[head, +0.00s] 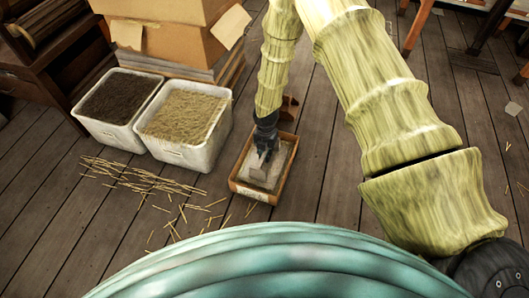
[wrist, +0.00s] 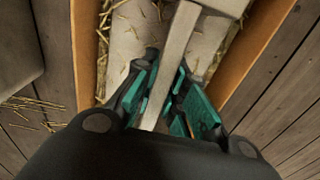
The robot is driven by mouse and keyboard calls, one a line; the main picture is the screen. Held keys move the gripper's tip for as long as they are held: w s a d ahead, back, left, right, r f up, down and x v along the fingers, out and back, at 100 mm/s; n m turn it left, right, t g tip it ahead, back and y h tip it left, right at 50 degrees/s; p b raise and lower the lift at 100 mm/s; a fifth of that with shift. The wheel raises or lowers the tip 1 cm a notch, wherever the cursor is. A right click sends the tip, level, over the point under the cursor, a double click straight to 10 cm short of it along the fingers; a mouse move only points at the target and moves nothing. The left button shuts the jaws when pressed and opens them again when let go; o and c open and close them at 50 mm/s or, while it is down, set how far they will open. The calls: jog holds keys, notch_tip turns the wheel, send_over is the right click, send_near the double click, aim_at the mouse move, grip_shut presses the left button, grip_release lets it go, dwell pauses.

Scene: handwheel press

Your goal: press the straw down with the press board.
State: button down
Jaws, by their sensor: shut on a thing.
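My gripper (head: 264,150) reaches down into a low orange-brown wooden box (head: 256,194) on the floor. The press board (head: 257,173) is pale grey, with an upright part under my fingers. In the wrist view, my teal fingers (wrist: 170,98) are shut on its pale bar (wrist: 178,48), one on each side. Loose straw (wrist: 143,14) lies on the pale surface at the top of the wrist view. I cannot tell whether the board touches what is under it. My fingers hide part of the board.
Left of the box, a white bin (head: 205,152) holds straw and another white bin (head: 88,128) holds dark material. Straw stalks (head: 145,178) lie scattered on the plank floor. Cardboard boxes (head: 180,48) stand behind the bins.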

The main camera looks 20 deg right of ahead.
jog(key=shift+f, duration=1.35)
dwell(1.0)
jog(key=shift+r, duration=0.1)
dwell(0.8)
jog(key=shift+r+p, duration=4.8)
jog(key=shift+r, duration=0.9)
